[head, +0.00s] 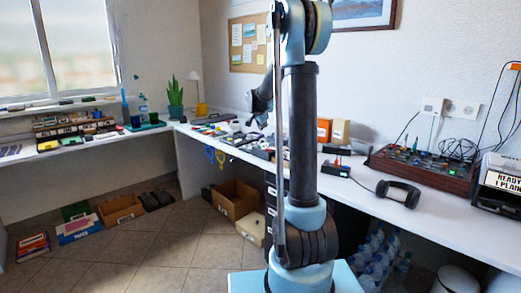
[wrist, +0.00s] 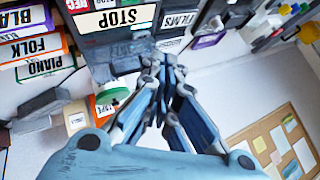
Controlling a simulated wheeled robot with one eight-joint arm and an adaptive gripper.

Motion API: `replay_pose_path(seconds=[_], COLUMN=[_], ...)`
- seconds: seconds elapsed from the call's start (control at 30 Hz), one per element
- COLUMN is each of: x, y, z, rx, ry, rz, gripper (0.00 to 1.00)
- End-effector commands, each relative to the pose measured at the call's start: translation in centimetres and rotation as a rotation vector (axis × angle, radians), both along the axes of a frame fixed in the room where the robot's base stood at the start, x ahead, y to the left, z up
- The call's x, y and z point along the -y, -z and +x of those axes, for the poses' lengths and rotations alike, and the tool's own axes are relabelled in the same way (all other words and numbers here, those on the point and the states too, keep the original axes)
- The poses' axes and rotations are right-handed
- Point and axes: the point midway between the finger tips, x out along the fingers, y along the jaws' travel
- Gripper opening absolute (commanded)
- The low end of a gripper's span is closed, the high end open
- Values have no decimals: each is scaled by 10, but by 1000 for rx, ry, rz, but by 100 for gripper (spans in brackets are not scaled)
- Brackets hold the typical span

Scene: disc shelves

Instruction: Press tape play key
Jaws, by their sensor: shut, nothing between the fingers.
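In the wrist view, which looks upside down, a dark device (wrist: 115,52) fills the upper middle. It bears a large white STOP label (wrist: 118,18) and a partly cut REC label (wrist: 77,4). No label reading PLAY is legible, so I cannot tell which key is the play key. My gripper (wrist: 162,62) is shut and empty, its fingertips together just below the device's lower right part. I cannot tell whether they touch it. In the head view my arm stands in front of the bench and hides part of it.
Cases labelled FOLK (wrist: 30,48) and PIANO (wrist: 45,66) lie left of the device in the wrist view. In the head view, headphones (head: 398,193) and a mixer-like panel (head: 424,170) sit on the right of the white bench (head: 360,205). Boxes (head: 234,199) stand on the floor below.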

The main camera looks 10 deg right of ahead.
Motion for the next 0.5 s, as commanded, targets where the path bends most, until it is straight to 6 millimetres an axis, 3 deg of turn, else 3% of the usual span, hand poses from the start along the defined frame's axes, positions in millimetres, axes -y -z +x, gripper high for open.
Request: replay_pose_path(seconds=[0.5], x=[0], y=[59], z=[0], rx=[0], ry=[0], rz=[0], gripper=[0])
